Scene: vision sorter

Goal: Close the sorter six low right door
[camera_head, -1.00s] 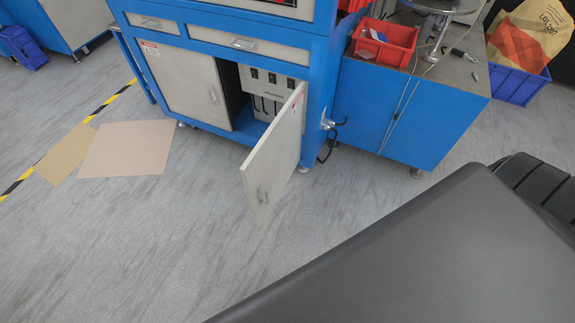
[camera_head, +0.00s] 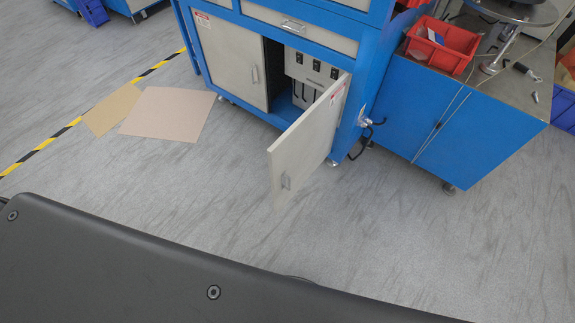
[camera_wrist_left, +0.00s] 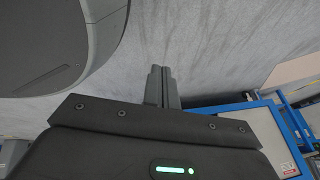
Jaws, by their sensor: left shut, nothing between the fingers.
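Part of the blue frame and a grey panel (camera_wrist_left: 268,130) show at the right there; I cannot tell which panel. My right gripper is not in view.
The low left door (camera_head: 230,55) is shut. A blue side cabinet (camera_head: 470,120) with a red bin (camera_head: 440,45) stands at the right. Flat boards (camera_head: 168,115) lie on the floor at the left. Floor in front of the door is clear. My dark body fills the bottom edge.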

